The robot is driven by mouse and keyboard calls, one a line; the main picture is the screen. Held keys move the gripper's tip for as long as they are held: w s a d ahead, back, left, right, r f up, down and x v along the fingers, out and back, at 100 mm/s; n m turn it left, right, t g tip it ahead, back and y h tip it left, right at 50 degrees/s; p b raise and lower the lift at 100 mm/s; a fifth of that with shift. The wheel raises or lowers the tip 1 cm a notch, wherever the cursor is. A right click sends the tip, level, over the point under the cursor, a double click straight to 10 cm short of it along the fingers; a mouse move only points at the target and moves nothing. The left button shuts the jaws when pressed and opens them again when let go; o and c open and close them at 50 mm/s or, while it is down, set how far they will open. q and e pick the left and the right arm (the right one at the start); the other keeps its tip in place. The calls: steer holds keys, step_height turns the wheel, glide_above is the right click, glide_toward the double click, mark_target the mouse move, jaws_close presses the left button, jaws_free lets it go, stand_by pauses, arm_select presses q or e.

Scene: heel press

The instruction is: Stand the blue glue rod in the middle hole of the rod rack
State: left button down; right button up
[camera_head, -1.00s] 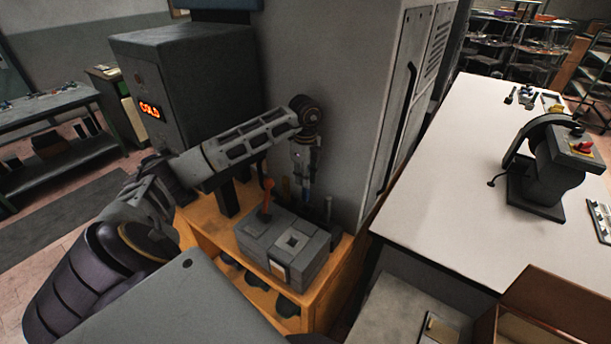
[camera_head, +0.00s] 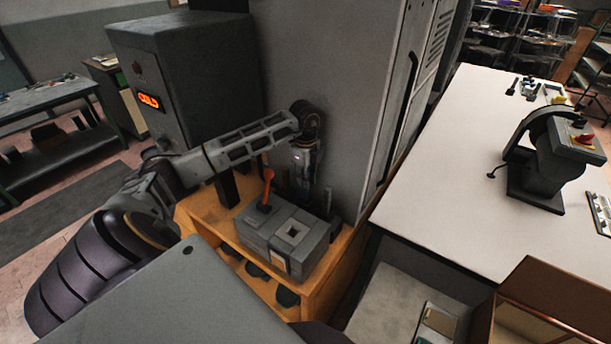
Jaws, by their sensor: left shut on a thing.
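My left gripper (camera_head: 304,186) points down behind the grey block on the orange-topped stand, close to the large grey cabinet. It is shut on the blue glue rod, which is small and mostly hidden at the fingertips now. A thin grey rod (camera_head: 329,201) stands upright just right of the gripper, and a dark, yellowish upright piece shows just left of it. The rod rack cannot be made out; the grey block hides the area below the fingers. I cannot tell whether the blue rod is in a hole. My right gripper is not in view.
The grey block (camera_head: 262,235) with an orange-red lever (camera_head: 267,187) stands in front of the gripper. The large grey cabinet (camera_head: 345,100) rises behind it. A dark box with a glowing display (camera_head: 187,85) stands left. A white table (camera_head: 440,180) at right holds a grey machine (camera_head: 548,160).

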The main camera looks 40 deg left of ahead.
arm_select(q)
steer(key=shift+f+b, duration=0.8)
steer(key=shift+f, duration=0.4)
steer(key=shift+f+b, duration=0.3)
steer(key=shift+f, duration=0.15)
steer(key=shift+f, duration=0.1)
steer(key=c, duration=1.3)
jaws_free()
steer(key=shift+r, duration=6.05)
